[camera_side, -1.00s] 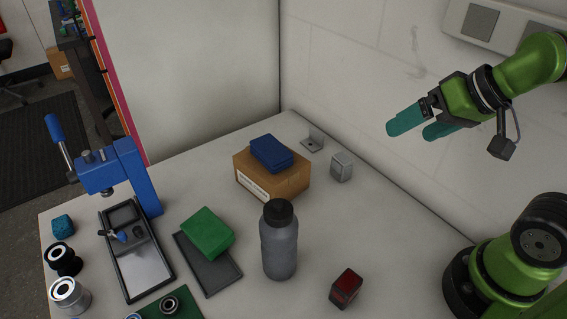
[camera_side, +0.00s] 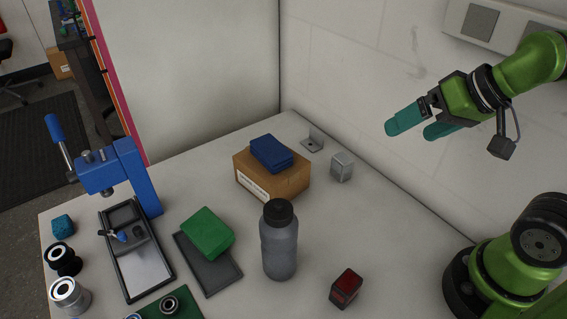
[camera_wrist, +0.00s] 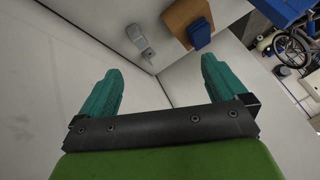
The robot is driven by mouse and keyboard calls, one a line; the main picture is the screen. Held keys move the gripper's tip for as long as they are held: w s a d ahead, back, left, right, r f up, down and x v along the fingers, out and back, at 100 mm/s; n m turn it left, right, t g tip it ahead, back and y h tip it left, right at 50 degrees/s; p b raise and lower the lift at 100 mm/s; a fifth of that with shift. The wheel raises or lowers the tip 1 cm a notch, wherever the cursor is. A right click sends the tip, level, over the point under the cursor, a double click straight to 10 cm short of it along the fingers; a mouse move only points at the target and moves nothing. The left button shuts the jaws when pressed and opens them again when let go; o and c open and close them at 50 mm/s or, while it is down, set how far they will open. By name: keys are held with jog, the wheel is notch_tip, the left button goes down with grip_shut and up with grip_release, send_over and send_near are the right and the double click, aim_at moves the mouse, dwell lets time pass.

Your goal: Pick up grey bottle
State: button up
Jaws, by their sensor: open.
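The grey bottle (camera_side: 280,248) with a black cap stands upright on the table, right of the green block, in the side view. My gripper (camera_side: 412,127) is at the upper right, raised well above the table and apart from the bottle. Its two teal fingers are spread with nothing between them. In the wrist view my gripper (camera_wrist: 162,88) also shows open and empty. I cannot see the bottle in the wrist view.
A cardboard box (camera_side: 262,184) with a blue block (camera_side: 271,153) on top stands behind the bottle. A small red-topped block (camera_side: 346,288) lies to its right front. A green block (camera_side: 207,232) sits on a dark tray (camera_side: 222,282). A blue press (camera_side: 138,178) stands at left.

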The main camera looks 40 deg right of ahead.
jog(key=w+a+f+n+g, duration=0.1)
jog(key=a, duration=0.2)
jog(key=r+n+g+h, duration=0.1)
jog(key=n+g, duration=0.3)
jog(key=g, duration=0.2)
send_over(278, 228)
jog(key=w+d, duration=0.2)
jog(key=shift+w+d+r, duration=0.1)
jog(key=shift+r, duration=0.1)
jog(key=shift+m+h, duration=0.5)
jog(key=f, duration=1.4)
jog(key=shift+a+f, duration=0.3)
jog(key=shift+a, duration=0.1)
jog(key=c, duration=1.1)
